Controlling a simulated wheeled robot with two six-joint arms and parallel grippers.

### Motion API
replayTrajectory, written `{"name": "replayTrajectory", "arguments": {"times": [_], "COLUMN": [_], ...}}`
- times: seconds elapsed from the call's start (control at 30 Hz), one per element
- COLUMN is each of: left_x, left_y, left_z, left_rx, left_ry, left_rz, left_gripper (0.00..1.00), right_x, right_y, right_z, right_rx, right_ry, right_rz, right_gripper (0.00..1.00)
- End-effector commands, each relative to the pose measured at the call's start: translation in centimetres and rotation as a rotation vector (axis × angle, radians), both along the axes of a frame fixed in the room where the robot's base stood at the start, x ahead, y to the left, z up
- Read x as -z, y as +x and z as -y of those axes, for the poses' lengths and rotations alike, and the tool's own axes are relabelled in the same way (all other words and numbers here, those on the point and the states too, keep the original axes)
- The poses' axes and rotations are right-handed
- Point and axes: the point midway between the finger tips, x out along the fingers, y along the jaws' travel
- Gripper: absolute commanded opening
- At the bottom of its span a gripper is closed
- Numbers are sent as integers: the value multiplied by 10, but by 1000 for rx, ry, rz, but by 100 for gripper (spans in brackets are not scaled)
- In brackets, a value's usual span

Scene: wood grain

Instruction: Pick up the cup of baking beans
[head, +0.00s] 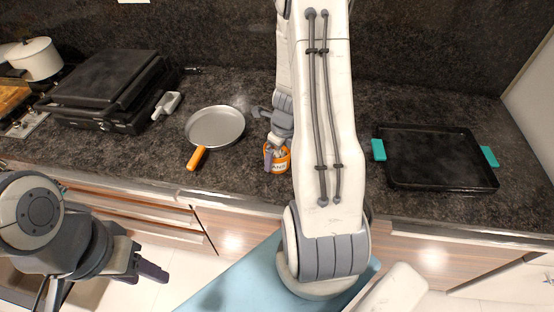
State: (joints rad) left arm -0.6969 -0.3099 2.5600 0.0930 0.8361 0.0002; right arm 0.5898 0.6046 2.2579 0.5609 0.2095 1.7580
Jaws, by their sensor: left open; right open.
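The cup of baking beans (283,166) is an orange cup with a white label, standing upright near the front edge of the dark counter. My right gripper (262,136) is open at the cup, with one finger reaching down in front of the cup's left side. My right arm hides the area just to the right of the cup. Whether the fingers touch the cup cannot be told. My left gripper (152,272) is open and empty, low in front of the drawers, away from the counter top.
A grey pan (215,127) with an orange handle lies left of the cup. A black grill (103,86) and a white pot (35,59) stand further left. A black baking tray (437,158) with teal handles lies at the right. Counter between arm and tray is free.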

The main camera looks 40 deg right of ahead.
Motion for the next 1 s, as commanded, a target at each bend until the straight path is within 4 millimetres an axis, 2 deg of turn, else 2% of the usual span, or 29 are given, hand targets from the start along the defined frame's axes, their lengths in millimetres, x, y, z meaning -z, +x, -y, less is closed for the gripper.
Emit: {"name": "replayTrajectory", "arguments": {"times": [0.07,0.17,0.2,0.3,0.53,0.67,0.77,0.9,1.0], "left_x": [-1,0,0,-1,-1,-6,-12,-24,-22], "left_y": [0,0,0,0,0,0,0,0,0], "left_z": [0,0,0,0,0,0,0,0,0], "left_rx": [0,0,0,0,0,0,-1,-1,-1], "left_ry": [0,0,0,0,0,0,0,0,0], "left_rz": [0,0,0,0,0,0,0,0,0], "left_gripper": [50,50,50,50,50,50,50,50,50], "right_x": [-1,-1,-1,-1,-2,-9,-21,-47,-56], "right_y": [0,0,0,0,0,1,1,1,-2], "right_z": [0,0,0,0,0,0,0,1,23], "right_rx": [0,0,0,0,0,0,0,-1,8], "right_ry": [0,0,0,-1,-1,0,0,-3,-4], "right_rz": [0,0,0,1,1,2,3,5,6], "right_gripper": [100,66,50,18,18,18,18,18,18]}}
